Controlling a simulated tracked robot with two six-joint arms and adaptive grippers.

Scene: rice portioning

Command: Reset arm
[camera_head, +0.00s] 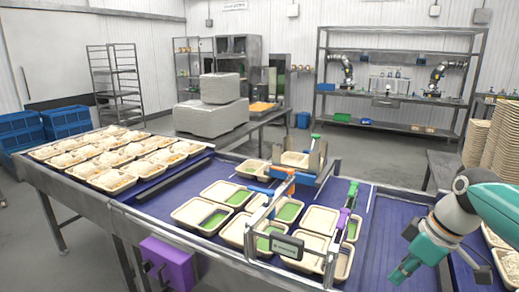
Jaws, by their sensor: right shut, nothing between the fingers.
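My right gripper (403,270) is teal and comes in from the right edge. Its fingers are shut and empty, low over the bare blue belt at the right. Two-compartment trays (196,211) with green in one part stand in the middle of the conveyor table. The gripper is to the right of these trays and apart from them. My left gripper is not in view.
Filled trays (115,180) cover the left end of the table. Metal guides and a small display (287,246) stand over the middle trays. Stacked containers (492,140) rise at the right, behind my arm. The blue belt (385,235) left of the gripper is clear.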

